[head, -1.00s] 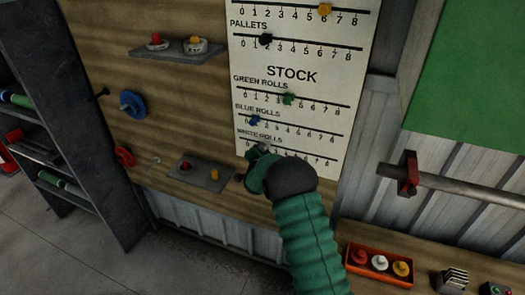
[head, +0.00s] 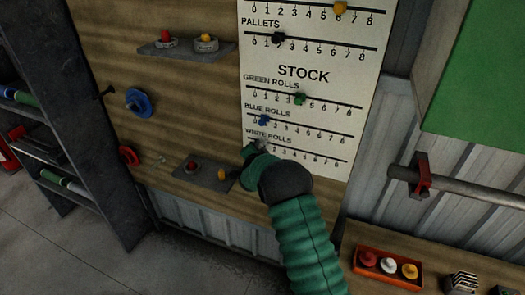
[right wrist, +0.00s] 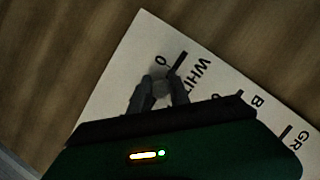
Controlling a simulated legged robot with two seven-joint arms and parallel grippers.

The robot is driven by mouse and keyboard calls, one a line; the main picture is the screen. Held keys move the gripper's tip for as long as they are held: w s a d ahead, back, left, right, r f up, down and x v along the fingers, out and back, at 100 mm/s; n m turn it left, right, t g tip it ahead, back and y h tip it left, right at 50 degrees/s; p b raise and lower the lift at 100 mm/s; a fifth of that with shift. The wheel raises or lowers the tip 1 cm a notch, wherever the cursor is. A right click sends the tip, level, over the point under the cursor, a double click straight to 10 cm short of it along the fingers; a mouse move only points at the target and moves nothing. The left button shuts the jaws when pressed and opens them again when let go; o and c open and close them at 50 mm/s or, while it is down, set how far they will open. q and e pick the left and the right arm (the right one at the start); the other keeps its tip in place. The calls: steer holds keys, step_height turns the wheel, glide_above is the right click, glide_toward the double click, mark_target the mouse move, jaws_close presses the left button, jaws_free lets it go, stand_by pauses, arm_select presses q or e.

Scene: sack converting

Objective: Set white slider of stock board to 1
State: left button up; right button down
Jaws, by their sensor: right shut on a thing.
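The stock board (head: 345,95) is a pale panel on the wooden wall with several slider rows. On its lowest row, WHITE ROLLS, the white slider (head: 262,144) sits near the left, low end, partly hidden by my right gripper (head: 256,150). In the right wrist view, my right gripper (right wrist: 160,88) is shut on the white slider's pale knob (right wrist: 160,85). The printed 0 shows just beyond the fingertips; the knob and fingers hide the neighbouring marks, so the exact reading is unclear. My left gripper is not in view.
The blue slider (head: 263,120) is close above my right gripper, and the green slider (head: 299,98) is higher. A small shelf with knobs (head: 205,178) is just left. A red tray (head: 388,266) stands on the bench at lower right.

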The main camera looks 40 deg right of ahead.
steer(key=shift+a, duration=0.1)
steer(key=c, duration=1.6)
jaws_free()
steer(key=shift+s, duration=0.15)
steer(key=shift+c, duration=0.2)
steer(key=o, duration=0.4)
steer(key=shift+s+d+r, duration=0.1)
steer(key=shift+s+d, duration=0.35)
steer(key=shift+o, duration=0.2)
steer(key=shift+w+a, duration=0.15)
steer(key=shift+w, duration=0.1)
steer(key=shift+a, duration=0.25)
arm_select(q)
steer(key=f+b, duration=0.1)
steer(key=b, duration=0.1)
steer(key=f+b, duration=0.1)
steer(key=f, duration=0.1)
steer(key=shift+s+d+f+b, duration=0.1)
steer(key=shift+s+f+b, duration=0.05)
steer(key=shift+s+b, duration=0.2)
arm_select(e)
steer(key=v, duration=1.6)
steer(key=shift+s, duration=0.35)
